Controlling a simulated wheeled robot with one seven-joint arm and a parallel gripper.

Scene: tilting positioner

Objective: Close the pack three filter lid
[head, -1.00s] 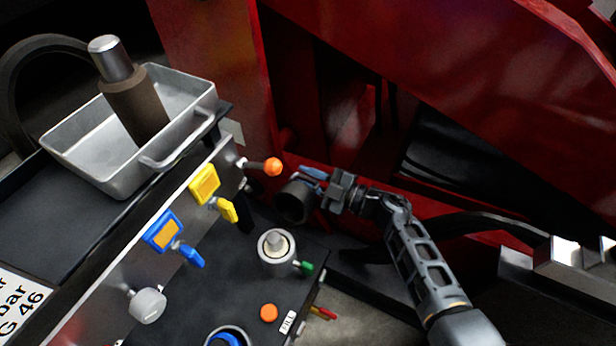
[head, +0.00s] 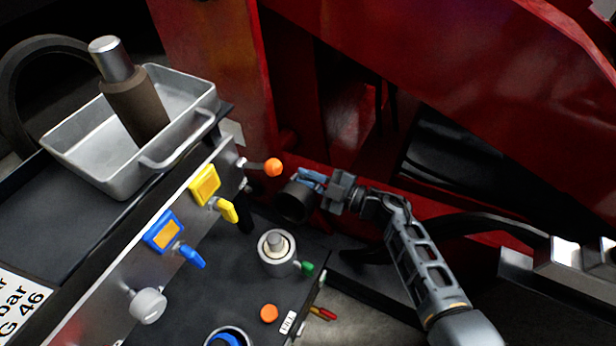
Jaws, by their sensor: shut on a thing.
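My gripper (head: 318,186) is shut on a dark, round, cup-like lid (head: 292,206), with a blue part (head: 312,175) at its upper side. The lid is held tilted, above and to the right of an upright filter housing (head: 277,262). That housing has a pale rim and a light grey round piece standing in its top. The lid is apart from it in the picture; the height between them is hard to tell. A second round housing (head: 228,337) with a blue centre is cut off at the bottom edge. No pack number is readable.
An orange-knobbed lever (head: 273,167) stands close left of the lid. Yellow (head: 228,211) and blue (head: 191,256) handles jut from the panel. A green lever (head: 307,267) sits beside the housing. A metal tray (head: 75,148) holds a cylinder. Red steelwork (head: 215,60) rises behind.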

